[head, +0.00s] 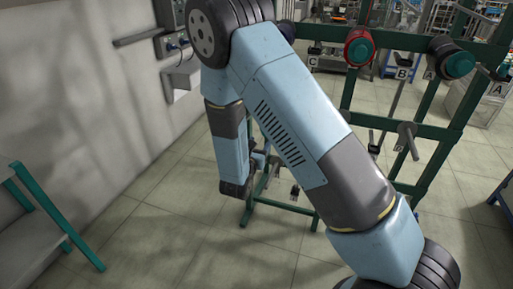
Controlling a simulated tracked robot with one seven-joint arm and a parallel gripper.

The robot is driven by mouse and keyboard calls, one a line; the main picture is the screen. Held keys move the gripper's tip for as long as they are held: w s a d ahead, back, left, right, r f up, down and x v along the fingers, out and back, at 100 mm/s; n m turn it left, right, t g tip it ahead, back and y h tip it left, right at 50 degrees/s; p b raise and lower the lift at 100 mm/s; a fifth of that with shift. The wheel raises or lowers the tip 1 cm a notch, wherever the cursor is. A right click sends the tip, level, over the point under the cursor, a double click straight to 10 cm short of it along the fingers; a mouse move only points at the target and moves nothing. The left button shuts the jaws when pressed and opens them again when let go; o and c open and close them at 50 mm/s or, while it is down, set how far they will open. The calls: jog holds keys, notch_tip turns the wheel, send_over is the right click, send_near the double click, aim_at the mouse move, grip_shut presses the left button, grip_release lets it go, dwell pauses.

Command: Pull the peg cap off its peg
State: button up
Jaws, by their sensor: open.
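The green frame (425,132) at the right carries grey pegs. A red-rimmed round piece (360,48) sits on its top bar, and a dark teal round piece (454,61) sits to its right. A grey peg with a wider end (407,131) sticks out from the lower bar, with a smaller dark one (374,147) to its left. I cannot tell which of these bears the peg cap. My gripper (274,166) is open, at the frame's lower left, small and partly hidden behind my arm. It looks apart from the round pieces.
A wall with grey boxes (181,80) stands at the left. A green-legged bench (40,225) stands at the lower left. The tiled floor (160,235) between is clear. My arm covers the picture's middle.

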jog(key=shift+x, duration=3.6)
jog(key=c, duration=1.1)
jog(key=shift+s, duration=0.25)
jog(key=shift+v, duration=2.85)
